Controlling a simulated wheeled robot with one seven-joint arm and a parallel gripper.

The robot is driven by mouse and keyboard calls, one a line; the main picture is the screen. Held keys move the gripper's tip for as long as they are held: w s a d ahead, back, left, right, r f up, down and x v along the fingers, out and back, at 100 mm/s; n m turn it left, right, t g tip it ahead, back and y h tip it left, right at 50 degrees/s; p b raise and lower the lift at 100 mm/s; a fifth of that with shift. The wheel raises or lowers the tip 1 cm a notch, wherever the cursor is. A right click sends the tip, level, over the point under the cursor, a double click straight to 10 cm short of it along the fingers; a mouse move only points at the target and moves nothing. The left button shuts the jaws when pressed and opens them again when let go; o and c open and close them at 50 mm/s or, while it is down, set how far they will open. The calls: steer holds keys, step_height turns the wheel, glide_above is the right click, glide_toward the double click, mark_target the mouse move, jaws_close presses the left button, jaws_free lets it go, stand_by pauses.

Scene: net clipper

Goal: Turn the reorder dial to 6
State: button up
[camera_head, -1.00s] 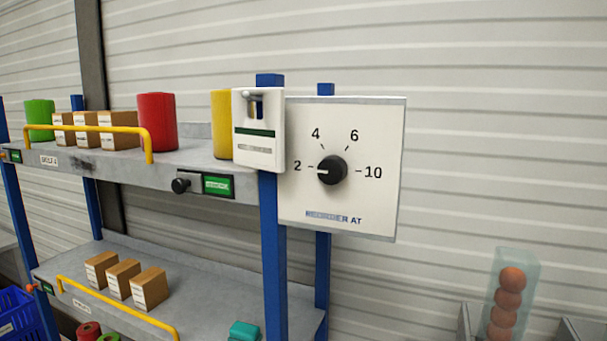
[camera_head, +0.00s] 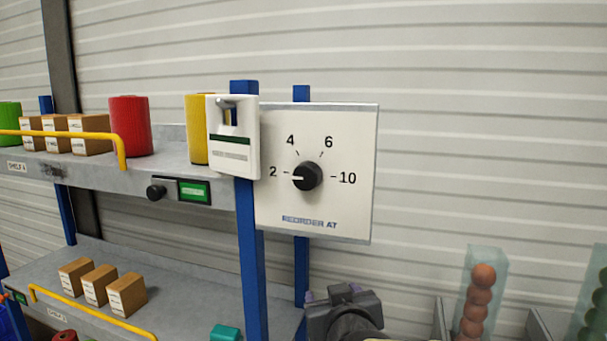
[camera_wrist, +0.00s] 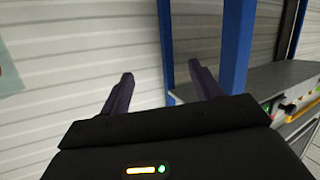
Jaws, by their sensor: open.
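The reorder dial is a round black knob (camera_head: 307,176) on a white panel (camera_head: 275,208) marked 2, 4, 6 and 10, with "REORDER AT" below. Its white pointer line faces left, at 2. The panel is fixed by a blue shelf post. My gripper (camera_head: 338,294) is low in the head view, below the panel and apart from it. In the wrist view, my gripper (camera_wrist: 160,82) has its two dark fingers spread with nothing between them. The dial is not seen in the wrist view.
A white box with a slot (camera_head: 233,160) is on the blue post (camera_head: 248,250), left of the panel. Shelves with a red roll (camera_head: 130,128), a yellow roll (camera_head: 197,130) and cartons stand left. A clear tube of orange balls (camera_head: 480,300) stands lower right. The wall right of the panel is bare.

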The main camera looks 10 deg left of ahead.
steer(key=s+a+r+t, duration=0.35)
steer(key=a+r, duration=0.25)
steer(key=r, duration=0.5)
steer(key=m+t+h+p, duration=0.2)
steer(key=m+h, duration=0.1)
glide_toward(305, 178)
steer(key=s+a, duration=0.2)
steer(key=s, duration=0.2)
steer(key=shift+g+h, duration=0.75)
steer(key=shift+h, duration=0.15)
steer(key=s, duration=0.1)
steer(key=s+r, duration=0.1)
steer(key=s, duration=0.1)
steer(key=s+d, duration=0.1)
steer(key=shift+s+r, duration=0.25)
steer(key=shift+s, duration=0.05)
steer(key=w+p, duration=0.5)
steer(key=w, duration=1.1)
steer(key=shift+w+r+p, duration=0.1)
steer(key=shift+w+p, duration=0.1)
steer(key=shift+p, duration=0.2)
steer(key=shift+w, duration=0.55)
